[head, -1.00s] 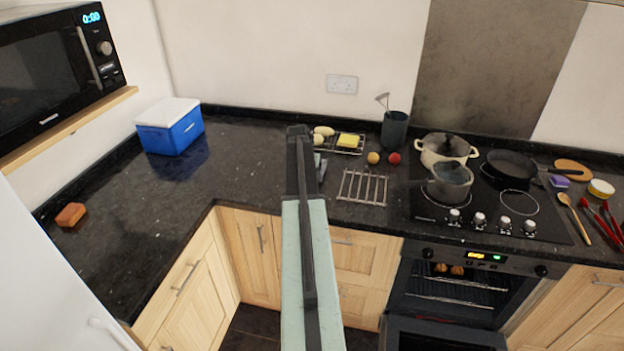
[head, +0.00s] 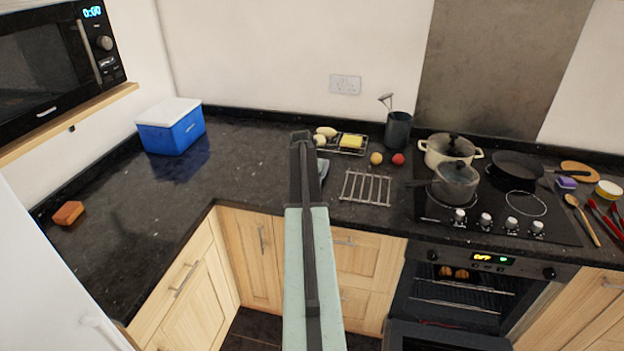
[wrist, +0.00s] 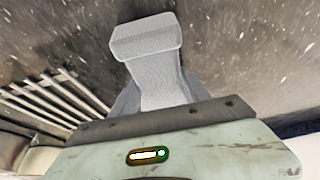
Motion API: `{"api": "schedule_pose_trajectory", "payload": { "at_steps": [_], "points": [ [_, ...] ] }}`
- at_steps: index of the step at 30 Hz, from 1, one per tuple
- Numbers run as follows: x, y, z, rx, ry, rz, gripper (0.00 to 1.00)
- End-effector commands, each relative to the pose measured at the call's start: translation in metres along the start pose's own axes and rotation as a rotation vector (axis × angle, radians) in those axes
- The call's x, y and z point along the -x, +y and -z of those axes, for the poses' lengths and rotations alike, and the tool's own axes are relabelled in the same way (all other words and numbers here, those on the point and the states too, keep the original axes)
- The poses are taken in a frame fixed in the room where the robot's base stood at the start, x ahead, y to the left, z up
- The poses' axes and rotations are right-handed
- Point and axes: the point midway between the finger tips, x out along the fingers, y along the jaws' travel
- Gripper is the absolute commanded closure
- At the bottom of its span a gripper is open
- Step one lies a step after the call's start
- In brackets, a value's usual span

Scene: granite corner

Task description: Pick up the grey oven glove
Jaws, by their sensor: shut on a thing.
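The grey oven glove (wrist: 148,80) fills the upper middle of the wrist view, a pale grey textured shape with a thicker block-like end and darker grey parts at its sides. In the head view only a small light grey bit of it (head: 323,169) shows at the right side of my gripper (head: 301,142); my arm hides the rest. My gripper is shut on the glove over the dark worktop. The fingertips' contact is hidden, and I cannot tell whether the glove is clear of the worktop.
A metal rack (head: 367,188) lies close to the right of my gripper. Pots (head: 455,184) stand on the hob. Worktop on the left is mostly free.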

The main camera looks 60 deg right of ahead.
Motion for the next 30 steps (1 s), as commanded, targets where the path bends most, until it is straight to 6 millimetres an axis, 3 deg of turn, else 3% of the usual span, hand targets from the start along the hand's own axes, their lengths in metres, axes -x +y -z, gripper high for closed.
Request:
{"api": "schedule_pose_trajectory", "payload": {
  "at_steps": [11,14,24,30],
  "points": [
    [0.040,0.001,0.017,-0.001,0.000,0.000,0.94],
    [0.044,0.007,-0.009,-0.001,0.000,0.000,0.94],
    [0.086,0.030,-0.087,-0.002,0.000,-0.001,0.94],
    [0.101,0.038,-0.117,-0.002,0.000,-0.001,0.94]
  ]
}}
